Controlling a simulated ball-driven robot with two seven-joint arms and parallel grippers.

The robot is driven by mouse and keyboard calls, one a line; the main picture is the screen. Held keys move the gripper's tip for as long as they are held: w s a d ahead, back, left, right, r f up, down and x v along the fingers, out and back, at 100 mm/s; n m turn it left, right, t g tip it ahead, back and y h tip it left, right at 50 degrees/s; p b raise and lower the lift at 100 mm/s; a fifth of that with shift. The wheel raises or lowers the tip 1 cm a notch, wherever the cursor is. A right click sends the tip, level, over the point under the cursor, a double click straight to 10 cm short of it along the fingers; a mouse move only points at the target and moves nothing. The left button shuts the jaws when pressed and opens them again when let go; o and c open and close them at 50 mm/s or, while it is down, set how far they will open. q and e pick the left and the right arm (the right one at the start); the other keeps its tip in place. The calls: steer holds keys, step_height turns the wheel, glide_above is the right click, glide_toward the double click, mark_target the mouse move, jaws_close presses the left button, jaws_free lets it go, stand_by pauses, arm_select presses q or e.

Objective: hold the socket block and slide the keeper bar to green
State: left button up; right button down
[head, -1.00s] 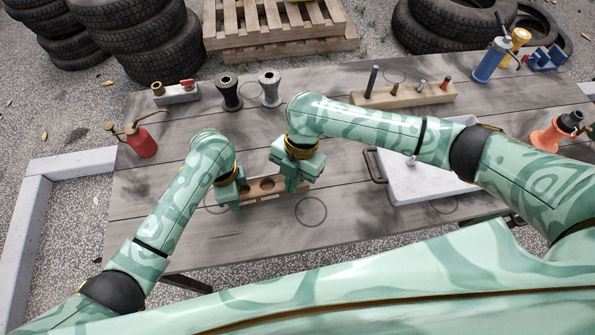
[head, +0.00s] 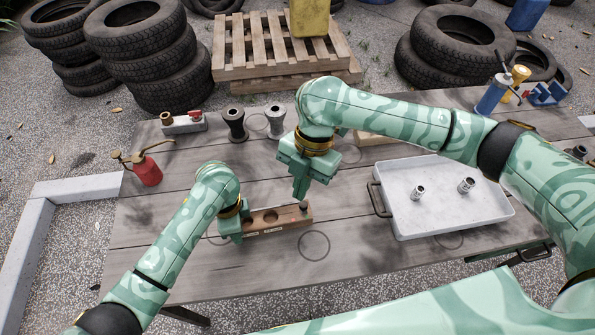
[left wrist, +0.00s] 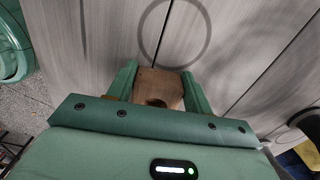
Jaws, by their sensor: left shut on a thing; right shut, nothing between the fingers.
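The socket block (head: 291,219) is a brown wooden block with round dark holes and small pale labels on its front, lying on the grey plank table. My left gripper (head: 238,229) is shut on its left end. In the left wrist view, the end of the block (left wrist: 158,83) shows between the two green fingers. My right gripper (head: 299,193) is shut and empty, just above and behind the block's right end. A small dark knob (head: 303,206) shows at that end beneath its tips. I cannot make out the keeper bar or a green mark.
A white tray (head: 440,215) with two metal fittings stands to the right. Black and grey spools (head: 235,125), a red oil can (head: 145,170) and a valve fitting (head: 183,123) stand at the back left. A wooden rack is mostly hidden behind my right arm. Table in front is clear.

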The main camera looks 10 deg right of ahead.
arm_select(q)
steer(key=o, duration=1.2)
